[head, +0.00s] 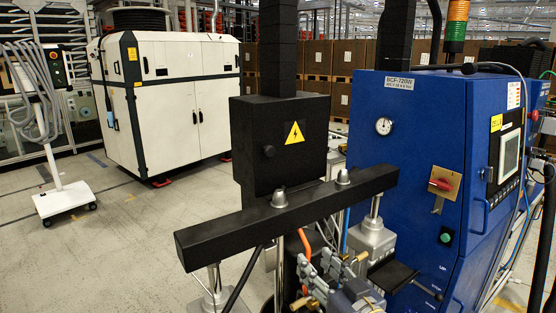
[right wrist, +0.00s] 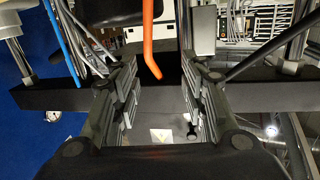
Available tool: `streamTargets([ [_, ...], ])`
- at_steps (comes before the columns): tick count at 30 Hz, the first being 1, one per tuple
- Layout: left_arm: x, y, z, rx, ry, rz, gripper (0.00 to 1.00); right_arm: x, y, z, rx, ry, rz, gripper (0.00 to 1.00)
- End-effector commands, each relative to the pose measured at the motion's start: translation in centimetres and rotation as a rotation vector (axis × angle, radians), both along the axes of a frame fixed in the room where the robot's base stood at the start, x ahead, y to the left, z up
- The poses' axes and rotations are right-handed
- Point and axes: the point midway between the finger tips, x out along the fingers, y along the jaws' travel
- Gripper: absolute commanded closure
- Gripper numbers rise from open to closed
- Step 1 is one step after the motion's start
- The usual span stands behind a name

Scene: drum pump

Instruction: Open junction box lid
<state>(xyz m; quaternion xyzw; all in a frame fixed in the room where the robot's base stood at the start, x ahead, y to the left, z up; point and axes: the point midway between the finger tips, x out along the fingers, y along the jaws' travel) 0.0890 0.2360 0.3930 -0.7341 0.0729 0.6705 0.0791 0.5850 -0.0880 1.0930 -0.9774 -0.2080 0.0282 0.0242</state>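The junction box (head: 307,145) is a black box behind the black crossbar in the head view. Its front bears a yellow lightning-bolt triangle (head: 294,132) and a small round black knob (head: 268,151). The front looks closed. In the right wrist view, the knob (right wrist: 192,132) and a pale, washed-out triangle (right wrist: 160,135) show low in the middle, beyond the gripper. My right gripper (head: 320,266) is low in front of the crossbar, below the box. Its two fingers stand wide apart in the wrist view, with nothing gripped between them. My left gripper is out of view.
The black crossbar (head: 225,235) with metal posts runs in front of the box. An orange hose (right wrist: 152,50) hangs close to the right fingers. A blue control cabinet (head: 408,150) stands close on the right. Open floor (head: 130,240) lies to the left.

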Motion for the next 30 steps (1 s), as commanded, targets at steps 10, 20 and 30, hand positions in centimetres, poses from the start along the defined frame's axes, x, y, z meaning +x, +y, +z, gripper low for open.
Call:
streamTargets([
  [10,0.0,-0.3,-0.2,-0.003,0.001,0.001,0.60,0.5,3.0,15.9,0.151,-0.391,0.146,0.60],
  [20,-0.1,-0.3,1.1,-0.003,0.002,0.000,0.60,2.8,4.9,18.5,0.165,-0.413,0.157,0.60],
  [30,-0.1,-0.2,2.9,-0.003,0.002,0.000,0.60,7.2,7.8,20.4,0.162,-0.411,0.155,0.60],
])
